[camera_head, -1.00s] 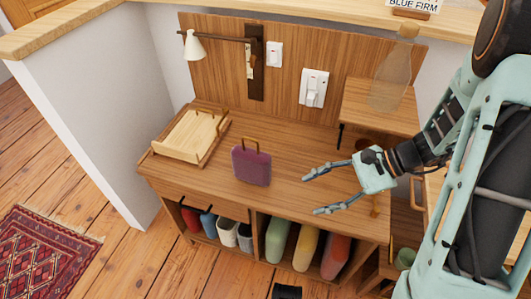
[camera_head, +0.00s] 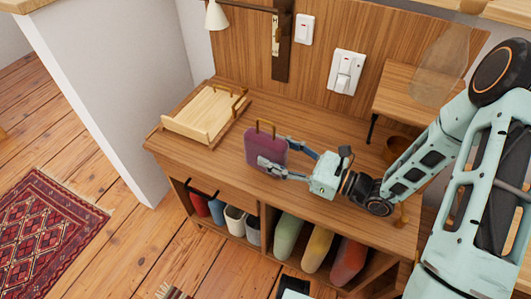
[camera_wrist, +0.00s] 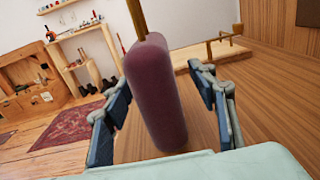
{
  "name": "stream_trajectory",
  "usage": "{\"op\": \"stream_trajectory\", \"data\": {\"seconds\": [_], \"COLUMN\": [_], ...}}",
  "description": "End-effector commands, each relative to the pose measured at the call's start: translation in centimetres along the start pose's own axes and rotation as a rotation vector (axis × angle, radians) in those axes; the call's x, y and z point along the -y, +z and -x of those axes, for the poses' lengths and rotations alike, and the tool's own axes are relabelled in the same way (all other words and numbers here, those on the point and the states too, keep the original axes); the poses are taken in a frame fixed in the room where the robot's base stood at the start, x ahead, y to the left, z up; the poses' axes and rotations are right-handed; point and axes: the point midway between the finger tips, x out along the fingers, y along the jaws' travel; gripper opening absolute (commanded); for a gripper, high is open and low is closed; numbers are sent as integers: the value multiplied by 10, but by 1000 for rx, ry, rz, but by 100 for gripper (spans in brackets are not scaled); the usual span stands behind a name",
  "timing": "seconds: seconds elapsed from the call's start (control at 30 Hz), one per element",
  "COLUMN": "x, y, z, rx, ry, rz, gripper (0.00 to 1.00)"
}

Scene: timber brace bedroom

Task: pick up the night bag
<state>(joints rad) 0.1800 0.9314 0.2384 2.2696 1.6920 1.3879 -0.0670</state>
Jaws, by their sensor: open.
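The night bag (camera_head: 262,149) is a small purple case with a tan handle on top, standing upright on the wooden desk top. In the wrist view the bag (camera_wrist: 155,95) stands end-on, between my two fingers. My gripper (camera_head: 278,160) reaches it from the right, with one finger in front of the bag and one behind it. In the wrist view my gripper (camera_wrist: 160,110) is open, and a gap shows between the bag and the right finger. The left finger is close to the bag; I cannot tell whether it touches.
A light wooden tray (camera_head: 205,115) lies to the left on the desk (camera_head: 225,160). A wall lamp (camera_head: 216,16) hangs behind. A raised shelf (camera_head: 410,97) with a translucent vase (camera_head: 440,65) stands at the right. Colourful items fill the cubbies below. A patterned rug (camera_head: 45,235) lies on the floor.

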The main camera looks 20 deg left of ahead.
Motion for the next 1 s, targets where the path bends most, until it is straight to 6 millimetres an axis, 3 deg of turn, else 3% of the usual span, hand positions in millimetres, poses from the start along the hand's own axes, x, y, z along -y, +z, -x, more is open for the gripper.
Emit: {"op": "stream_trajectory", "data": {"seconds": [0.4, 0.7, 1.0], "x": [-6, -5, -5], "y": [-2, -1, -1], "z": [-50, -55, -55], "rx": [0, -1, -1], "ry": [3, 0, 0], "rz": [1, 0, 0], "gripper": [53, 53, 21]}}
